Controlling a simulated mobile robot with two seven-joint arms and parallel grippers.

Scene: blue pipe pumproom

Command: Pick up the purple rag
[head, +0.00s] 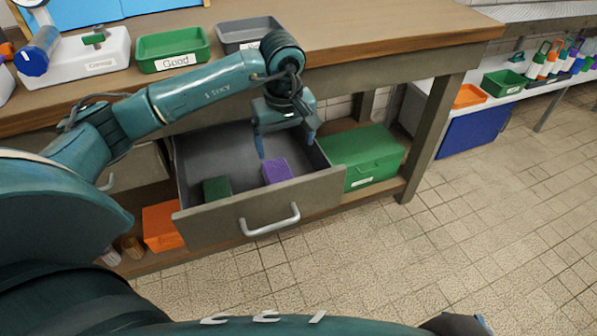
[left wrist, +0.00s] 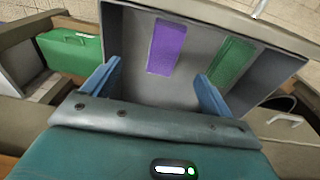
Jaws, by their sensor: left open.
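The purple rag (head: 277,171) lies in the open drawer (head: 225,228), near its front panel and right of the middle. A green folded piece (head: 217,189) lies in the same drawer to the left. My left gripper (head: 286,145) is open above the drawer, just behind and above the rag, not touching it. In the left wrist view the purple rag (left wrist: 167,47) shows ahead of the open fingers (left wrist: 158,88), between their lines, with the green piece (left wrist: 231,64) ahead of the other finger. My right gripper is not clearly in view.
The bench top (head: 350,40) stands over the drawer and carries a green "Good" tray (head: 172,48) and a grey tray (head: 248,33). A green box (head: 362,158) sits on the shelf right of the drawer. An orange box (head: 161,226) sits below left. The tiled floor at right is clear.

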